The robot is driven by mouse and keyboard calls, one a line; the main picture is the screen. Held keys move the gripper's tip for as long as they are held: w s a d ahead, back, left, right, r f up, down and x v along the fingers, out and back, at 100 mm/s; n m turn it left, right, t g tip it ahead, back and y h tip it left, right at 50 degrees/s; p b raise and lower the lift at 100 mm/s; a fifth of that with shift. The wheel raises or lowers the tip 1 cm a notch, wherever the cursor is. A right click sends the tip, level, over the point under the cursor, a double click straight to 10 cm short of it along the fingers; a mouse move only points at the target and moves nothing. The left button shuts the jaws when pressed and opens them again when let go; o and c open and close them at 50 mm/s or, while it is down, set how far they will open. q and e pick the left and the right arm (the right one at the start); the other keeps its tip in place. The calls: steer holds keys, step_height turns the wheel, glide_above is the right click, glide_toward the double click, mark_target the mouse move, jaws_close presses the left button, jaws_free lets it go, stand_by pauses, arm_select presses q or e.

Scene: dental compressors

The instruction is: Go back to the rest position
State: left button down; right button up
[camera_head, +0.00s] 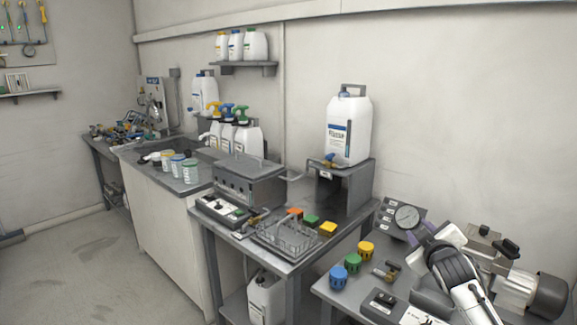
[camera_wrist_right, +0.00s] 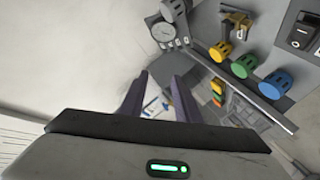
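My right arm comes in at the lower right of the head view, and its gripper (camera_head: 425,238) is above the right-hand bench, by the round gauge. The arm hides part of the bench and of the machine behind it. In the right wrist view the two dark purple fingers of my right gripper (camera_wrist_right: 160,80) stand apart, with nothing held between them. Floor and bench items show beyond the gap. My left gripper is in neither view.
A gauge (camera_head: 407,216), blue (camera_head: 338,277), green (camera_head: 352,262) and yellow (camera_head: 366,249) caps and a motor unit (camera_head: 518,285) crowd the right bench. A wire basket (camera_head: 285,238) stands on the middle table, with a large white jug (camera_head: 348,128) on a stand behind. The floor (camera_head: 80,265) at left is clear.

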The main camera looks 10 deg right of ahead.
steer(key=w+a+r+m+t+y, duration=0.1)
steer(key=a+r+m+t+y, duration=0.1)
steer(key=a+r+m+y, duration=0.15)
steer(key=s+a+f+g+y, duration=0.1)
steer(key=s+a+f, duration=0.3)
steer(key=s+f, duration=0.3)
steer(key=s+a+f+g, duration=0.1)
steer(key=s+a+f, duration=0.35)
steer(key=f, duration=0.45)
steer(key=s+a+f+g+y, duration=0.1)
steer(key=s+a+f+g, duration=0.15)
steer(key=s+f, duration=0.5)
steer(key=s+a+f+g, duration=0.1)
steer(key=s+a+f, duration=0.2)
steer(key=s, duration=0.5)
steer(key=s+a+f+g+y, duration=0.1)
steer(key=s+a+f, duration=0.2)
steer(key=s, duration=0.6)
steer(key=s+a+f+g, duration=0.1)
steer(key=s+a+f, duration=0.3)
steer(key=s, duration=0.4)
steer(key=shift+s+f, duration=0.2)
steer(key=shift+f, duration=0.65)
